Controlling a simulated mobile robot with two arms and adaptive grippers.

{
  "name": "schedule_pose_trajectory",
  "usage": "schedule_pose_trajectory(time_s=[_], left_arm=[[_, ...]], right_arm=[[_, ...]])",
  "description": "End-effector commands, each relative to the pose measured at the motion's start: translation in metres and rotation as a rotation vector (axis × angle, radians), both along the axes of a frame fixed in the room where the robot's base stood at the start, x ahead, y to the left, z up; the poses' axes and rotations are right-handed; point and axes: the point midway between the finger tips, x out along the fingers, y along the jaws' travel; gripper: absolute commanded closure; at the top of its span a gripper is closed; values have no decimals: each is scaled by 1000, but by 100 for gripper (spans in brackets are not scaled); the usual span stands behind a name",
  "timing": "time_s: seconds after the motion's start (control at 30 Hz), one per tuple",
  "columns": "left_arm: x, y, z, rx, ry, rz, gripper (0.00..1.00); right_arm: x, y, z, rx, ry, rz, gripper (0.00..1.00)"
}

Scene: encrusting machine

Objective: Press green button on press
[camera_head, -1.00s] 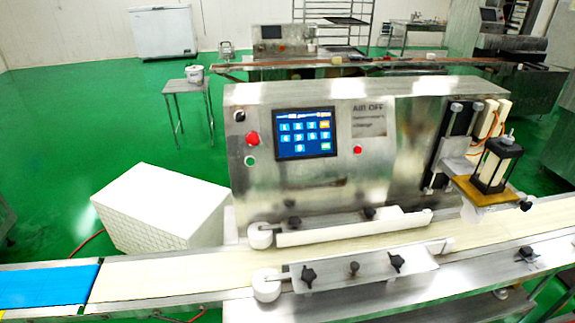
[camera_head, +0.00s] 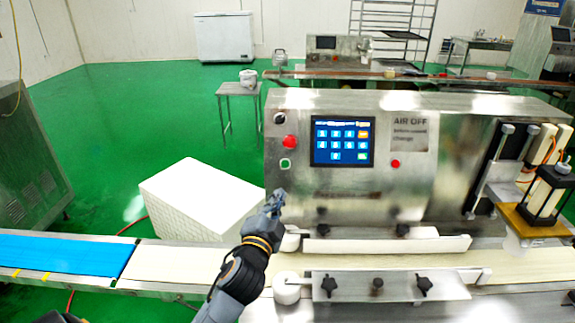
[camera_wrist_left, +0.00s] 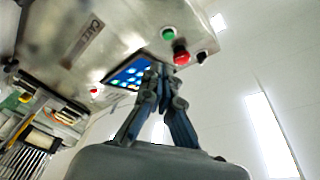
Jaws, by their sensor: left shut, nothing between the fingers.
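The press is a steel machine with a slanted front panel (camera_head: 300,190). Its green button (camera_head: 286,163) sits at the left of the panel, below a red knob (camera_head: 290,142) and beside a blue touchscreen (camera_head: 342,141). My left gripper (camera_head: 277,197) is shut and empty, a little below the green button and apart from it in the head view. In the left wrist view the green button (camera_wrist_left: 168,34) lies beyond the shut fingertips (camera_wrist_left: 158,68), next to the red knob (camera_wrist_left: 181,52). My right gripper is not in view.
A conveyor belt (camera_head: 190,261) runs along the front, with white guide rails (camera_head: 388,244) and black knobs. A white block-like box (camera_head: 200,190) stands left of the press. A second red button (camera_head: 396,164) is right of the screen. Green floor is open at the left.

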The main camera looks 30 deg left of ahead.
Motion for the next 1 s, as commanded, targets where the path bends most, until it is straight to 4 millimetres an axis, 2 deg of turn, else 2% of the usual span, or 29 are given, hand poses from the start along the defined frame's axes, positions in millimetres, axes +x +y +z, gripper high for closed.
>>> schedule_pose_trajectory(time_s=[0.03,0.1,0.2,0.3,0.77,1.0], left_arm=[[8,3,16,59,-45,-9,100],[14,3,34,133,-93,-22,100],[20,3,50,205,-139,-36,100],[23,2,58,240,-160,-42,100],[26,4,56,248,-164,-45,100],[47,16,42,248,-164,-45,100]], right_arm=[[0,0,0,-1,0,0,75],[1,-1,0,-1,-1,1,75],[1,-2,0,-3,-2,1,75],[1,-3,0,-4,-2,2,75],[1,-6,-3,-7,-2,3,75],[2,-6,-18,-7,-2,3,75]])
